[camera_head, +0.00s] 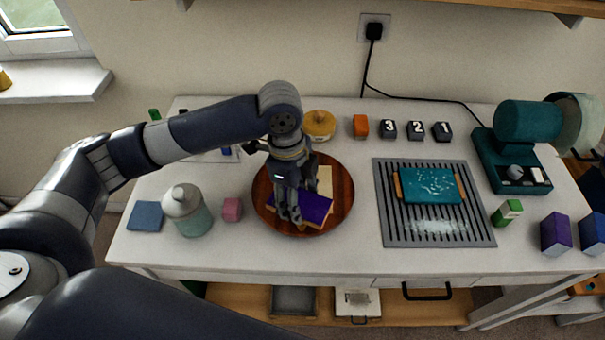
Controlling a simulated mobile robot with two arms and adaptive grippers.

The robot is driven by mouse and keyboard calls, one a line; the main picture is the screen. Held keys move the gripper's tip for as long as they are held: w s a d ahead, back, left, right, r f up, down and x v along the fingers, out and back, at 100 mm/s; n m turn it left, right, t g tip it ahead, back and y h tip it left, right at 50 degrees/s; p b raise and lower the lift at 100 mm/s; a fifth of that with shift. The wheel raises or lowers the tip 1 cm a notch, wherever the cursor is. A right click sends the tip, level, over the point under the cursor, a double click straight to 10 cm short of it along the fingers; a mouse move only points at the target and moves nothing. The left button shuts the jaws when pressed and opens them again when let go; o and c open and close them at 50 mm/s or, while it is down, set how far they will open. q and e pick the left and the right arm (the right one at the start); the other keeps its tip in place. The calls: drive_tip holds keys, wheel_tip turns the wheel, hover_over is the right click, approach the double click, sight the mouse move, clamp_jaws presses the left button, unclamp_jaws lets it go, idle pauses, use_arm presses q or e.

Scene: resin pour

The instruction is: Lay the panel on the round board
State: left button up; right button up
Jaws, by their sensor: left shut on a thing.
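The round board (265,208) is a dark reddish-brown wooden disc on the white table, left of the middle. A panel (317,207), purple with pale wooden parts, is over the board. My left gripper (290,215) points down above the board, shut on the panel at its left side. The gripper hides part of the panel, and I cannot tell whether the panel touches the board. Another panel (432,184), teal with wooden ends and whitish marks, lies on the grey slotted rack (387,228). My right gripper is not in view.
A bottle (188,212), a pink block (232,209) and a blue square (146,216) stand left of the board. Numbered dark blocks (415,129), an orange block (361,126) and a yellow round pot (319,125) line the back. A teal machine (515,150) stands at right.

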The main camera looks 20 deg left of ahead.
use_arm(q)
drive_tip(key=w, duration=0.2)
drive_tip(key=w+a+p, duration=0.1)
drive_tip(key=w, duration=0.5)
drive_tip(key=shift+a+f+p, duration=0.3)
drive_tip(key=shift+a+f, duration=0.05)
wheel_tip(320, 180, down, 2)
drive_tip(key=shift+f+p, duration=0.25)
drive_tip(key=shift+p, duration=0.45)
drive_tip(key=shift+f, duration=0.55)
drive_tip(key=o, duration=1.1)
drive_tip(key=shift+f, duration=0.15)
drive_tip(key=shift+a+r+b, duration=0.25)
drive_tip(key=shift+r+b, duration=0.25)
drive_tip(key=shift+r, duration=1.55)
drive_tip(key=shift+a+r+b, duration=0.25)
drive_tip(key=shift+r+b, duration=0.3)
drive_tip(key=shift+r, duration=1.5)
drive_tip(key=shift+a+r+b, duration=0.25)
drive_tip(key=shift+r+b, duration=0.25)
drive_tip(key=shift+r, duration=1.55)
